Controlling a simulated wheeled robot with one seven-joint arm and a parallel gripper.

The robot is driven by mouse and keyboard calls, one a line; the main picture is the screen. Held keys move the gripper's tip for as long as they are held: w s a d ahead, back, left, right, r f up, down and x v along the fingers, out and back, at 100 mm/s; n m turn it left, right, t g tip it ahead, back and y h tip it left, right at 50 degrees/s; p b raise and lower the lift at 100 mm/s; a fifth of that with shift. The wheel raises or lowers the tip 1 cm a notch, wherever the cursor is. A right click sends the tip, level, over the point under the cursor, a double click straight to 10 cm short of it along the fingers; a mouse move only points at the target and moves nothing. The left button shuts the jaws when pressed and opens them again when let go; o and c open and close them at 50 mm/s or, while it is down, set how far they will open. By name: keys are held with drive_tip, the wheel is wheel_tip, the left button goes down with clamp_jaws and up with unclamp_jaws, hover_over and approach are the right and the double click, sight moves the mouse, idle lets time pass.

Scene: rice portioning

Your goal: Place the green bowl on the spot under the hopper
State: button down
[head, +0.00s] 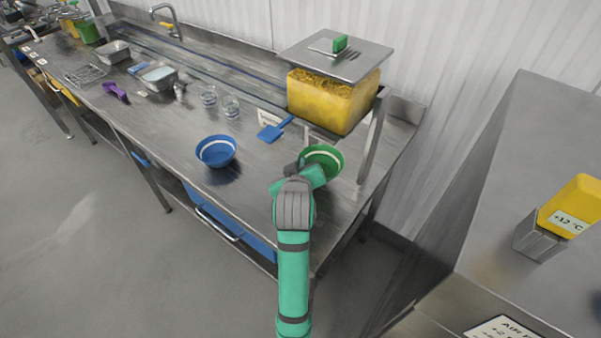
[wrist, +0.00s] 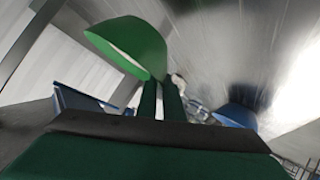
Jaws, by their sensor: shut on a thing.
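The green bowl (head: 326,158) is at the right part of the steel table, in front of and below the yellow hopper (head: 330,102). My gripper (head: 303,168) is shut on the bowl's near left rim in the head view. In the wrist view the two dark green fingers (wrist: 161,100) meet the lower edge of the green bowl (wrist: 128,42). The bowl appears upright in the head view; whether it touches the table or hangs just above it I cannot tell. The spot under the hopper is not clearly visible.
A blue bowl (head: 216,151) stands left of my gripper. A blue scoop (head: 272,131) lies behind, near the hopper. Two clear glasses (head: 231,106) stand farther left. A steel hopper leg (head: 372,140) rises right of the green bowl.

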drive_tip(key=shift+w+d+f, duration=0.1)
drive_tip(key=shift+w+f, duration=0.05)
drive_tip(key=shift+f, duration=0.85)
drive_tip(key=shift+w+d+f, duration=0.1)
drive_tip(key=shift+f, duration=0.85)
drive_tip(key=c, duration=1.9)
unclamp_jaws()
drive_tip(key=v, duration=1.2)
